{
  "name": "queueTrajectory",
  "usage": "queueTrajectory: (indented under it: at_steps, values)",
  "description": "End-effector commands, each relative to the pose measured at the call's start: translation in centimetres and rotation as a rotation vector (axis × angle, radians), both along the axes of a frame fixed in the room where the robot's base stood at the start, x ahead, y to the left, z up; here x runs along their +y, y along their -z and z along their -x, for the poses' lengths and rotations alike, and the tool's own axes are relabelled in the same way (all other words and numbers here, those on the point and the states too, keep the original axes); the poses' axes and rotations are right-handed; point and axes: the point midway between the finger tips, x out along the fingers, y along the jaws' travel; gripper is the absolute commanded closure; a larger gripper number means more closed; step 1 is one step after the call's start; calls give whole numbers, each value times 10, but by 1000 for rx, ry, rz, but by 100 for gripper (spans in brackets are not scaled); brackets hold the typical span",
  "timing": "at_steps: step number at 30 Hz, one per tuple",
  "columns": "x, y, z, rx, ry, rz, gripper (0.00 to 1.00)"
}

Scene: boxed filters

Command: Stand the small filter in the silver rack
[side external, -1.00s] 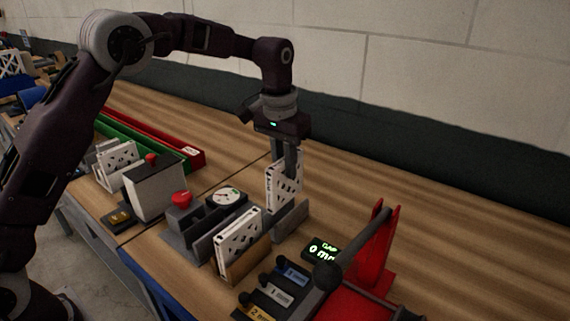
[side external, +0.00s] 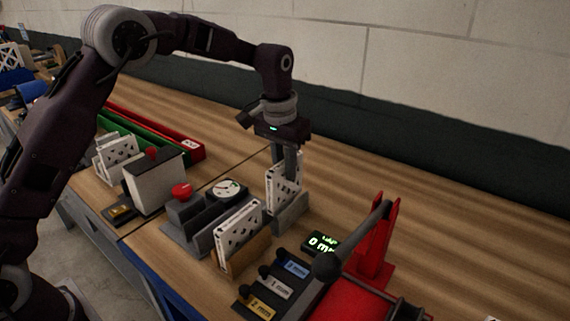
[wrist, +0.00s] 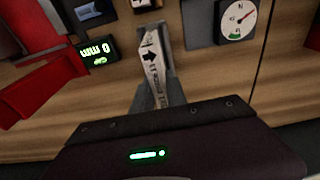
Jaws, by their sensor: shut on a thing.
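My gripper (side external: 286,172) points down and is shut on the upper part of a white, perforated small filter (side external: 284,192), holding it upright. The filter's narrow edge, with a black arrow and lettering, shows in the wrist view (wrist: 154,72). The silver rack (side external: 293,212) is the low grey holder at the filter's base; its grey walls show close around the filter in the wrist view (wrist: 172,62). The filter's lower part is hidden behind the rack's near wall, so I cannot tell whether it rests on the bottom.
A wooden rack (side external: 246,256) holding another white filter (side external: 238,232) stands in front. A dial gauge (side external: 228,189) and red button (side external: 182,190) are to the left. A red lever press (side external: 376,245) and lit display (side external: 320,242) are to the right. Bare table lies behind.

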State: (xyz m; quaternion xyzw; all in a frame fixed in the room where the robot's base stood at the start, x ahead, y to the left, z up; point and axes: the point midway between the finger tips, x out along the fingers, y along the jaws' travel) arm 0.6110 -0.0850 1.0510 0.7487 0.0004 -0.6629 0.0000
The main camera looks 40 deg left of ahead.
Motion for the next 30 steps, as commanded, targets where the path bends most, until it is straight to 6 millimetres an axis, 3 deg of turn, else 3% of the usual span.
queueTrajectory:
  at_steps: [30]
  values:
    - [0, 22, 0, 1, 0, 0, 100]
